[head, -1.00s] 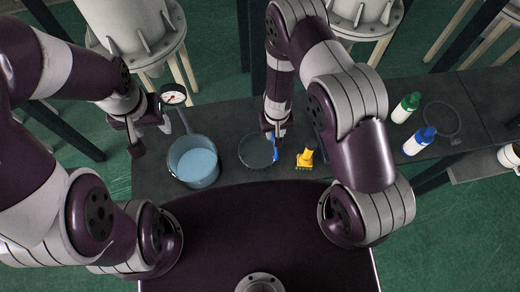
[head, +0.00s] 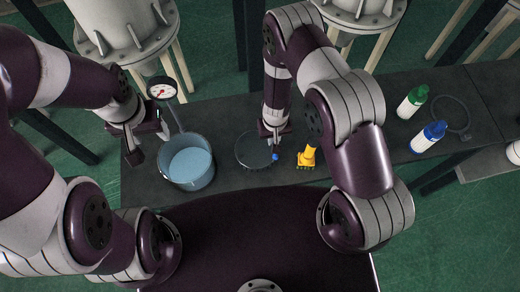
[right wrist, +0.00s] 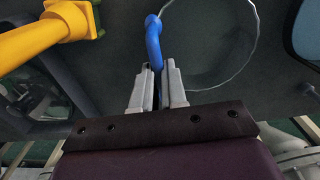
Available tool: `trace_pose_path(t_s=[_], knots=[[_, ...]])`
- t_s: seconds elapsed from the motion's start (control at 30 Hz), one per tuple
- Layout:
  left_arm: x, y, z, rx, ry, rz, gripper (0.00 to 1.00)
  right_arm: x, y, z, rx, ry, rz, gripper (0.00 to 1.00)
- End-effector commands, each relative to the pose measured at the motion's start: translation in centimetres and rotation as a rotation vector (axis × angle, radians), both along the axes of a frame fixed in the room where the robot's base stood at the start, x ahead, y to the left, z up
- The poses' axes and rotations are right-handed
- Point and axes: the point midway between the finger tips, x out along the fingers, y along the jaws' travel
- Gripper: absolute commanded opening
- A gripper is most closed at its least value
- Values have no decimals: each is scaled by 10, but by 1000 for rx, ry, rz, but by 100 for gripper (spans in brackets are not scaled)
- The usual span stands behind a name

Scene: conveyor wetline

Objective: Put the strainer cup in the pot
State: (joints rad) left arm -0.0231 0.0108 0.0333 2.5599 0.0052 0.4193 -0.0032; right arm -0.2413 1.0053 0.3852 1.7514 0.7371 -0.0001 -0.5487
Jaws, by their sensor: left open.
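The strainer cup is a round, clear mesh bowl (head: 252,150) with a thin rim and a blue handle, lying on the dark bench in the middle of the head view. In the right wrist view its blue handle (right wrist: 154,42) runs between the fingers of my right gripper (right wrist: 158,88), which appears closed on it. In the head view my right gripper (head: 270,140) stands over the cup's right side. The grey-blue pot (head: 207,178), with pale blue liquid inside, stands left of the cup. My left gripper (head: 147,146) is open and empty beside the pot's left rim.
A yellow brush-like tool (head: 307,156) lies right of the cup. A green-capped bottle (head: 411,102), a blue-capped bottle (head: 428,137) and a dark ring (head: 452,117) lie further right. A gauge (head: 162,89) stands behind the pot.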

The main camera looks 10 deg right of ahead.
Motion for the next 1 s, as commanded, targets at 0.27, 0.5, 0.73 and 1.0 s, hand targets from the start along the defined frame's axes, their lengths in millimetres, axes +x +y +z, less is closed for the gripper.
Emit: trace_pose_path(t_s=[0.27, 0.5, 0.73, 1.0], knots=[[0, 0, 26, 0, 0, 0, 55, 0, 0, 26, 0, -1, 0, 0], [0, 0, 52, 0, 0, 0, 55, 0, 0, 53, 0, -1, 1, 0], [0, 0, 78, 0, 0, 0, 55, 0, 0, 78, 0, -1, 0, 0], [0, 0, 107, 0, 0, 0, 55, 0, 0, 107, 0, -1, 0, 0]])
